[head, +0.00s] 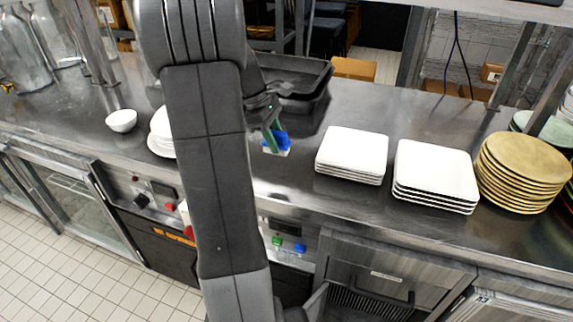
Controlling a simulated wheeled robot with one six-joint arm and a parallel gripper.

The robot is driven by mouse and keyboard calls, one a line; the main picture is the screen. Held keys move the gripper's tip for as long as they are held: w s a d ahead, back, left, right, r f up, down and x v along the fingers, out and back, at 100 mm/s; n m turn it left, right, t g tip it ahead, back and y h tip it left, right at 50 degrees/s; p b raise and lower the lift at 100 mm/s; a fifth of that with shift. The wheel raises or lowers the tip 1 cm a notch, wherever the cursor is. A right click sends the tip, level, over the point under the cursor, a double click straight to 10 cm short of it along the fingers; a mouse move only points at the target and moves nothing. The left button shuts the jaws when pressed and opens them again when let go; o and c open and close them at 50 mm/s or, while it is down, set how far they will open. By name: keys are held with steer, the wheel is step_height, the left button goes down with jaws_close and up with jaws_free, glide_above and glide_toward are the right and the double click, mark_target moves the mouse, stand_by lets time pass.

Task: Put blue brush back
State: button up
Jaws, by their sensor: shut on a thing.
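The blue brush (282,138) is above or on the steel counter near the middle of the head view, in front of the black trays. A small pale patch shows under the blue part; I cannot tell if it is bristles or a holder. My gripper (270,139) is at the brush, its green fingers shut on it. My own arm hides part of the counter to the left. I cannot tell if the brush touches the counter.
Black trays (297,76) stand behind the gripper. Two stacks of white square plates (352,148) (435,171) and tan round plates (525,165) stand to the right. A white bowl (121,120) and partly hidden white plates (160,143) are left.

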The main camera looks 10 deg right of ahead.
step_height(320, 180, down, 9)
steer(key=shift+a+r, duration=0.1)
steer(key=o, duration=0.9)
steer(key=shift+s, duration=0.1)
steer(key=v, duration=1.2)
steer(key=shift+a, duration=0.1)
